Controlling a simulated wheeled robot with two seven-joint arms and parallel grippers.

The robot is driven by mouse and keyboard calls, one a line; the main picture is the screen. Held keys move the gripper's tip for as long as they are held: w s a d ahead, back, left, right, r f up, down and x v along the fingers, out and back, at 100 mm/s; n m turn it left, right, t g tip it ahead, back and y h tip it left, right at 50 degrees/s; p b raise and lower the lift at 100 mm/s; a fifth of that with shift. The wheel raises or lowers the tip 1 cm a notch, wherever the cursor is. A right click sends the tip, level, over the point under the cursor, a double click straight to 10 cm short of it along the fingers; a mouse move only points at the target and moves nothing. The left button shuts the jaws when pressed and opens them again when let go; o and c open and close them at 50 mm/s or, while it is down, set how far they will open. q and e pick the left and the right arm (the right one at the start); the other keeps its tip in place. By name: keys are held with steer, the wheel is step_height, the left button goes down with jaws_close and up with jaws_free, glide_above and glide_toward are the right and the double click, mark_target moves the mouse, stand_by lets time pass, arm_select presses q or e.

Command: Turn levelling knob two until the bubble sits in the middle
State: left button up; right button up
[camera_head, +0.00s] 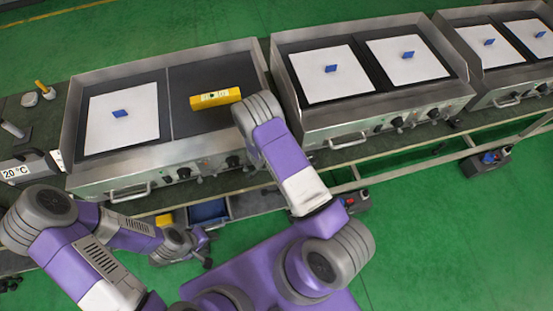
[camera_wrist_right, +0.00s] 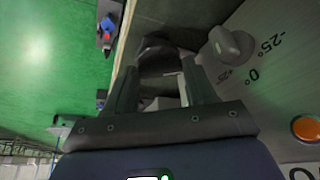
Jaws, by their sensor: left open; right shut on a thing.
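A yellow spirit level (camera_head: 215,97) lies on the dark right-hand plate of the left griddle (camera_head: 182,117). Its bubble is too small to read. In the right wrist view, a dark round knob (camera_wrist_right: 157,54) sits between the fingertips of my right gripper (camera_wrist_right: 160,82), which is shut on it; I cannot tell the knob's number. In the head view my right arm reaches to the griddle's right front and hides that gripper. My left gripper (camera_head: 203,240) is open and empty, low in front of the griddle.
A grey dial (camera_wrist_right: 230,45) with degree marks and an orange button (camera_wrist_right: 305,128) are on the panel beside my right gripper. A white sheet with a blue piece (camera_head: 120,113) lies on the left plate. More griddles (camera_head: 372,70) stand to the right. Green floor is in front.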

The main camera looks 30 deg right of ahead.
steer(key=shift+w+m+g+p, duration=0.1)
steer(key=shift+m+g+p, duration=0.4)
steer(key=shift+m+p, duration=1)
steer(key=o, duration=1)
steer(key=shift+o, duration=0.2)
steer(key=shift+w+r, duration=0.1)
steer(key=shift+w, duration=0.05)
